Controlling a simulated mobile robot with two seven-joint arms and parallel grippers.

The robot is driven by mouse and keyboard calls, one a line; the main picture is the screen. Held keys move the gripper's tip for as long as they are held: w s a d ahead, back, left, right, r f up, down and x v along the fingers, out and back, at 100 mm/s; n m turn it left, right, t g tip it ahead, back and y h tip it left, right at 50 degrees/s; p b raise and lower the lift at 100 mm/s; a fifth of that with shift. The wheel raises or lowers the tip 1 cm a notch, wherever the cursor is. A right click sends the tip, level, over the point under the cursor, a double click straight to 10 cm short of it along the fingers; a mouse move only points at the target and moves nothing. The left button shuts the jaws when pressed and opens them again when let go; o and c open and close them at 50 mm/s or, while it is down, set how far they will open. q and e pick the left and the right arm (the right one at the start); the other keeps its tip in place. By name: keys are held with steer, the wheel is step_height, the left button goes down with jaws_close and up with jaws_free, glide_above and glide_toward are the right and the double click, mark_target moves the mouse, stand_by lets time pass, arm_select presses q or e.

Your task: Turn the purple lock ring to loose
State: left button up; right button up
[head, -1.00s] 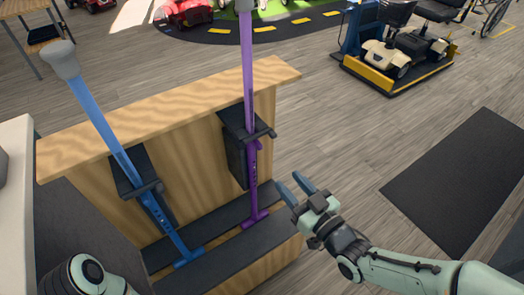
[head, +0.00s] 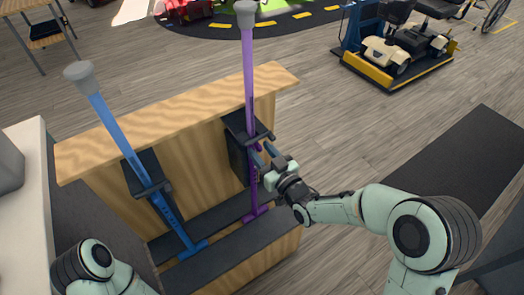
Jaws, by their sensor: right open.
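A purple crutch-like pole (head: 249,75) with a grey top stands upright in a black holder of a wooden stand. The purple lock ring (head: 258,147) seems to be the small purple piece on this pole just below the black holder arm; it is tiny and partly hidden by my fingers. My right gripper (head: 263,153) is open, its blue-grey fingers close to the pole at the ring's height. I cannot tell whether they touch it or stand around it. My left gripper is out of view; only part of my left arm shows at bottom left.
A blue pole (head: 120,135) leans in the left holder of the same wooden stand (head: 185,115). A dark mat (head: 440,165) lies on the floor at right. A mobility scooter (head: 410,45) stands on a yellow-edged platform behind.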

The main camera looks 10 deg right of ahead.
steer(key=shift+w+a, duration=0.1)
jaws_close()
